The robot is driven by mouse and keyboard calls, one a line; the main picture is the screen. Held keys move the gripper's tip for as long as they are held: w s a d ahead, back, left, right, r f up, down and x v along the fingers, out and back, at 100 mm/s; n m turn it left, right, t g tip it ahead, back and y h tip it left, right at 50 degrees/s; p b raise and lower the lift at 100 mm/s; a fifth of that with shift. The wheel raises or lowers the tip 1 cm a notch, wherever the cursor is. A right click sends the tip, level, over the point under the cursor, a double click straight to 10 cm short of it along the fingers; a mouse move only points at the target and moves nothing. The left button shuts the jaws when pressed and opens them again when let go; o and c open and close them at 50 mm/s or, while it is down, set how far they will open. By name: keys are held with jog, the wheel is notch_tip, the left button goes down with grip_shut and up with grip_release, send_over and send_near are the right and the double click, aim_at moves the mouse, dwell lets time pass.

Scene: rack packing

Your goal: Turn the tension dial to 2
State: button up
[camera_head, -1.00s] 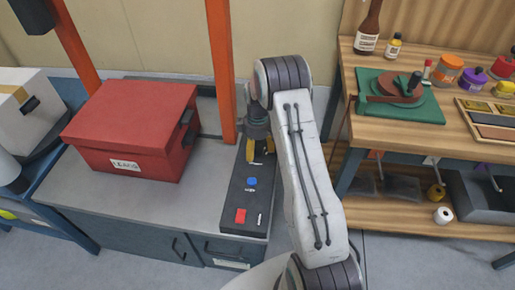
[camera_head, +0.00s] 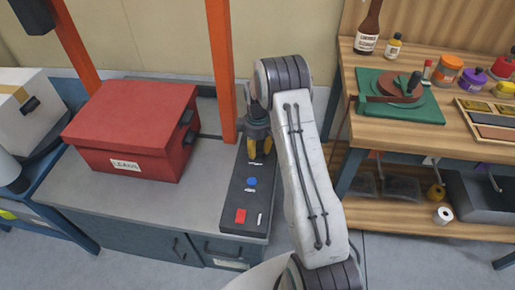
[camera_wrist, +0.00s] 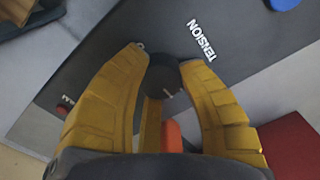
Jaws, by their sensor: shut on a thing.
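The tension dial (camera_wrist: 165,76) is a small dark round knob with a short pale mark, in the wrist view. It stands on the dark control panel (camera_wrist: 262,50) beside the white word TENSION. My gripper (camera_wrist: 161,64) has its yellow fingers on either side of the dial, shut on it. No number scale is readable around the dial, so its setting cannot be told. In the head view my gripper (camera_head: 259,152) points down at the far part of the panel (camera_head: 233,197) and hides the dial.
A blue button (camera_head: 252,182) and a red switch (camera_head: 240,215) sit on the panel's near part. A red lidded box (camera_head: 125,125) stands to the left, beyond some bare grey counter. An orange post (camera_head: 221,75) rises close behind my gripper. A wooden bench (camera_head: 440,145) is at right.

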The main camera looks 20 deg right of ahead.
aim_at(258, 148)
jog(key=shift+f, duration=0.1)
jog(key=m+b, duration=0.1)
jog(key=m, duration=0.2)
jog(key=shift+m, duration=0.4)
jog(key=m, duration=0.4)
jog(key=shift+s+m+b, duration=0.1)
jog(key=shift+m+b, duration=0.3)
jog(key=o, duration=1.2)
jog(key=shift+o, duration=0.2)
notch_tip(258, 148, up, 12)
